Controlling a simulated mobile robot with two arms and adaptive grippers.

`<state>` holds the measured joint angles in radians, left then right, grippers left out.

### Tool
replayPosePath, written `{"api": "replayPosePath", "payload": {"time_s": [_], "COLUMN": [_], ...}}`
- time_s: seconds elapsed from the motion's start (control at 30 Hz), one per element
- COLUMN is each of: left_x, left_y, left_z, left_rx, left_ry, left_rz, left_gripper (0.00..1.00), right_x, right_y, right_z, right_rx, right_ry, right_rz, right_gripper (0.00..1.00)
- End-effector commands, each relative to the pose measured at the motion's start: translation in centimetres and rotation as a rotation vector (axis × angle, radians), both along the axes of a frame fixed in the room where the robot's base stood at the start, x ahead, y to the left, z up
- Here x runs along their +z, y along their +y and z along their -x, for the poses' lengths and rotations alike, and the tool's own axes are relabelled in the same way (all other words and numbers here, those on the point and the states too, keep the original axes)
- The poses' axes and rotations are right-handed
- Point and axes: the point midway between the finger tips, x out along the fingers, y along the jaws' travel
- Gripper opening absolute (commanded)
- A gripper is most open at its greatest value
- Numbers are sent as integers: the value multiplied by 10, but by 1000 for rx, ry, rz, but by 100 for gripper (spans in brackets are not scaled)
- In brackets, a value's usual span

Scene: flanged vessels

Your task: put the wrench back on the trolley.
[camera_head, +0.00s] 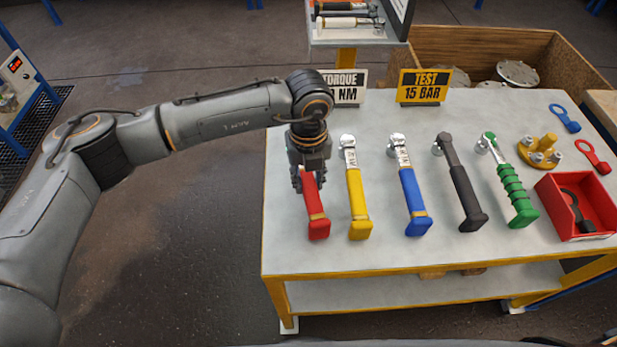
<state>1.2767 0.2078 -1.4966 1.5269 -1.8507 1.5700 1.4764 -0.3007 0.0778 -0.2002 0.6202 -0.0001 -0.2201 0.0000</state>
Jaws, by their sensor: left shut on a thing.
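A row of wrenches lies on the pale top of the trolley (330,255). The red-handled wrench (315,212) is at the left end, and my left gripper (309,178) is shut on it from above, hiding its upper part. Its handle rests on or just above the top; I cannot tell which. To its right are the yellow wrench (357,200), the blue wrench (412,200), the black wrench (463,190) and the green wrench (512,190). My right gripper is not in view.
A red bin (562,225) with a dark tool and a yellow flanged part (540,152) stand at the right. Signs reading TORQUE (344,85) and TEST 15 BAR (424,86) stand at the back edge. A wooden crate (470,45) is behind. Floor left of the trolley is clear.

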Motion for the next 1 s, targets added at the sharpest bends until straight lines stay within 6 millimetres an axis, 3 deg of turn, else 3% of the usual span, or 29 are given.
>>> {"api": "replayPosePath", "payload": {"time_s": [0.17,0.2,0.33,0.57,0.67,1.0], "left_x": [-5,-5,-4,-6,-5,-4], "left_y": [0,0,0,0,0,0], "left_z": [0,-1,0,0,0,0], "left_rx": [0,0,0,0,0,0], "left_ry": [-1,-1,-1,1,1,0], "left_rz": [2,2,1,-1,-1,0], "left_gripper": [0,32,56,58,79,79], "right_x": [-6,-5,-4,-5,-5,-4], "right_y": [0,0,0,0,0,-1], "right_z": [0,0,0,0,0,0], "right_rx": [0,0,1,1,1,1], "right_ry": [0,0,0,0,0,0], "right_rz": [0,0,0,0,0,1], "right_gripper": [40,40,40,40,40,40]}}
